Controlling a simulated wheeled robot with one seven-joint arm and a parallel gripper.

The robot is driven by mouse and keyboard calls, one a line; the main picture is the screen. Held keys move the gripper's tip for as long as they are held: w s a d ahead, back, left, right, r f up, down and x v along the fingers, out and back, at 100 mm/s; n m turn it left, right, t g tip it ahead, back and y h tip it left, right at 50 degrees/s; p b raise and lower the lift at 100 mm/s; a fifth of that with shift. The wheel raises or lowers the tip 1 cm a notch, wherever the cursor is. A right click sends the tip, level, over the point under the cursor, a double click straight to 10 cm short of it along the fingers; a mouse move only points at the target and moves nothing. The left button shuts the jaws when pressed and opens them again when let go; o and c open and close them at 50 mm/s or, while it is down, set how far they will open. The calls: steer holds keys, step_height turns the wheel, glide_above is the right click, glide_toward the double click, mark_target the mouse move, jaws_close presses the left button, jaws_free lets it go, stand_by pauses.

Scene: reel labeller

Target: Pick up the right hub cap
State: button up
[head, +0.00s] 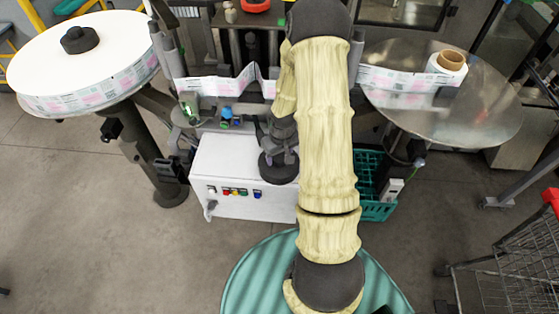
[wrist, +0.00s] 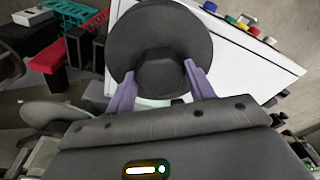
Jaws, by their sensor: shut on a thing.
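The right hub cap is a dark grey disc with a faceted knob in its middle. It fills the upper middle of the wrist view (wrist: 160,28) and shows in the head view (head: 278,172) in front of the white control box. My gripper (wrist: 160,76) is shut on the knob, with one purple finger on each side. In the head view my gripper (head: 283,146) is partly hidden behind my arm. The right turntable (head: 440,115) carries a small label roll (head: 447,64) with its core bare and no cap on it.
The left reel (head: 110,45) has a black hub cap (head: 80,40) on top. The white control box (head: 230,175) with coloured buttons stands in the middle. A green crate (head: 375,209) is right of it. A wire cart (head: 510,260) stands at the right. Floor is clear at lower left.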

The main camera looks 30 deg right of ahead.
mark_target(279, 156)
step_height(279, 156, up, 10)
steer(key=b, duration=0.1)
steer(key=shift+b, duration=0.3)
stand_by(0.6)
